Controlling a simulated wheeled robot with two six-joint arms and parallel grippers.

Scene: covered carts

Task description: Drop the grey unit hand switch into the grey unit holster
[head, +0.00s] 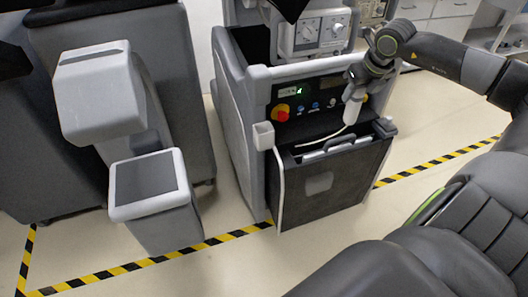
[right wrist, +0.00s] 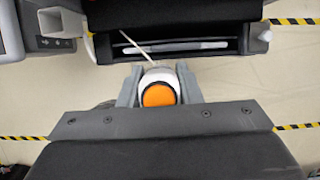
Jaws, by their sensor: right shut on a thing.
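The grey unit (head: 240,120) stands in the middle of the head view, with a control panel on its front. The hand switch (head: 352,110) is a pale handle with an orange button on top, seen in the right wrist view (right wrist: 158,95). My right gripper (head: 356,84) is shut on it and holds it upright in front of the panel's right part. A thin white cable runs from it down to the left. The grey holster (head: 263,136) is a small open-topped box at the unit's front left corner, left of and apart from the switch. It also shows in the right wrist view (right wrist: 60,22). My left gripper is not seen.
A dark front bin (head: 335,185) with pale flat items juts out below the panel. A red knob (head: 281,113) sits on the panel. A grey pedestal unit (head: 150,190) stands left. A dark padded seat (head: 385,270) fills the lower right.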

